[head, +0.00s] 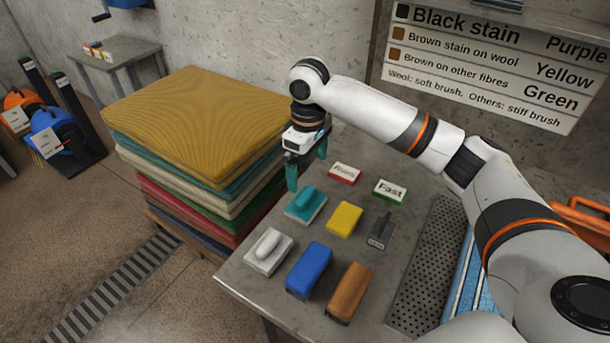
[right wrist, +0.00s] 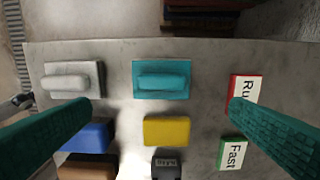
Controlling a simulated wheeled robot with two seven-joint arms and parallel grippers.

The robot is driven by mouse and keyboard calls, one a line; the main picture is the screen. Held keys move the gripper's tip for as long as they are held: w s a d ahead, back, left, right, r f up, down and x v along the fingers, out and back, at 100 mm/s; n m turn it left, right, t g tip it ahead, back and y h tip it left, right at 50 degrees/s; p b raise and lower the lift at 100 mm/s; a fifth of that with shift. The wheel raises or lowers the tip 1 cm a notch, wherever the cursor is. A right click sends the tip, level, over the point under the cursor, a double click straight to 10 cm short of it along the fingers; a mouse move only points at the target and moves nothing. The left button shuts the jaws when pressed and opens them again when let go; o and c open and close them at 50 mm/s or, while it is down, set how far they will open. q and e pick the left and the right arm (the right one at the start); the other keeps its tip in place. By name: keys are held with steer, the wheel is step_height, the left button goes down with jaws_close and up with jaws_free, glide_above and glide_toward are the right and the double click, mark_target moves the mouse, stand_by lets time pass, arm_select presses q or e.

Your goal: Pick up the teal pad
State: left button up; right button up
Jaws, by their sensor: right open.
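The teal pad (head: 304,205) has a raised grip on a pale base and lies on the grey table (head: 262,285). In the right wrist view the teal pad (right wrist: 162,80) is near the upper middle, between and beyond the fingers. My right gripper (head: 307,172) is above the table at the pad's far side, pointing down. Its two teal fingers are apart with nothing between them; they also show at both sides of the right wrist view (right wrist: 160,115). I cannot tell from the head view whether a fingertip touches the pad. My left gripper is not seen.
Close by lie a white pad (head: 268,250), yellow sponge (head: 345,219), blue brush (head: 309,269), brown brush (head: 348,292), dark tool (head: 382,231), red-edged card (head: 345,173) and green-edged "Fast" card (head: 389,190). A rug stack (head: 200,125) stands left, and a wall sign (head: 490,60) hangs behind.

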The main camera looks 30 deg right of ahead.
mark_target(306, 195)
steer(key=shift+w+f, duration=0.1)
steer(key=shift+w, duration=0.05)
steer(key=f, duration=0.5)
steer(key=shift+s+a+f+p, duration=0.1)
steer(key=shift+s+f+p, duration=0.2)
steer(key=shift+f, duration=0.05)
steer(key=f, duration=0.4)
steer(key=shift+w+f+p, duration=0.35)
steer(key=shift+f+p, duration=0.05)
steer(key=shift+f, duration=0.4)
steer(key=shift+c, duration=0.2)
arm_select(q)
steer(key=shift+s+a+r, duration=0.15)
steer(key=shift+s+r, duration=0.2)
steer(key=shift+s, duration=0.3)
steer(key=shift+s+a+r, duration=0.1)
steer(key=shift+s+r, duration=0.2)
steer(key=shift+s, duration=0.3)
arm_select(e)
steer(key=c, duration=0.7)
